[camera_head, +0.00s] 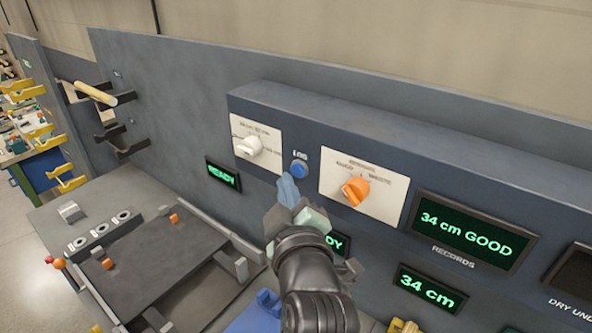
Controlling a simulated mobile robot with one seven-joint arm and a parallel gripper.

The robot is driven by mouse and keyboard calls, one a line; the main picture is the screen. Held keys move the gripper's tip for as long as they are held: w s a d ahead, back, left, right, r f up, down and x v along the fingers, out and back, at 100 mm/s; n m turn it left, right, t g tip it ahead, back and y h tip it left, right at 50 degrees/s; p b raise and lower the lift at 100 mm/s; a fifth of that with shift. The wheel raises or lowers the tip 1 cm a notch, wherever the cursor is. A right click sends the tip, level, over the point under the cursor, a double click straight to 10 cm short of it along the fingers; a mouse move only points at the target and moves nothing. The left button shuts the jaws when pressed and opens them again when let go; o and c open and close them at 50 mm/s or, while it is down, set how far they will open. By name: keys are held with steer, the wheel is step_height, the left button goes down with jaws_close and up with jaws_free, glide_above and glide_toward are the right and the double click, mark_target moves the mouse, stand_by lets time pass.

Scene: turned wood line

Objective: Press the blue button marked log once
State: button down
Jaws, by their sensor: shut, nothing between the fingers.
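The blue button (299,169) marked LOG is on the front of the dark blue-grey control panel (405,165), between a white knob and an orange knob. My gripper (288,190) is shut and empty. Its pale blue fingertips point up just below the button and a little to its left. I cannot tell whether the fingertips touch the panel. The button face shows clear of the fingers.
The white knob (247,146) and orange knob (355,191) flank the button. Displays read READY (223,175), 34 cm GOOD (465,230) and 34 cm (431,288). Another display is partly hidden behind my gripper. A dark fixture plate (150,262) lies lower left.

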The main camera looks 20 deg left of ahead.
steer(key=shift+s+a, duration=0.1)
steer(key=shift+s+a, duration=0.25)
steer(key=shift+s, duration=0.5)
steer(key=shift+s+a, duration=0.3)
steer(key=shift+s, duration=0.5)
steer(key=shift+s+a, duration=0.25)
steer(key=shift+s, duration=0.5)
steer(key=d+r+m+t+h+b, duration=0.1)
steer(key=d+r+m+t, duration=0.15)
steer(key=r, duration=0.35)
steer(key=s+d+r+m+t+h+b, duration=0.1)
steer(key=d+r+m+t, duration=0.1)
steer(key=d+r, duration=0.3)
steer(key=d+r+m+t+h, duration=0.1)
steer(key=d+r+m+t, duration=0.15)
steer(key=r, duration=0.45)
steer(key=s+d+r+m+t+h+b, duration=0.1)
steer(key=s+d+r+m+t+h, duration=0.3)
steer(key=s+r+m, duration=0.4)
step_height(320, 180, up, 4)
steer(key=shift+s+d+f+t+h+b, duration=0.1)
steer(key=shift+s+d+t+h+b, duration=0.3)
steer(key=shift+d, duration=0.55)
steer(key=shift+s, duration=0.1)
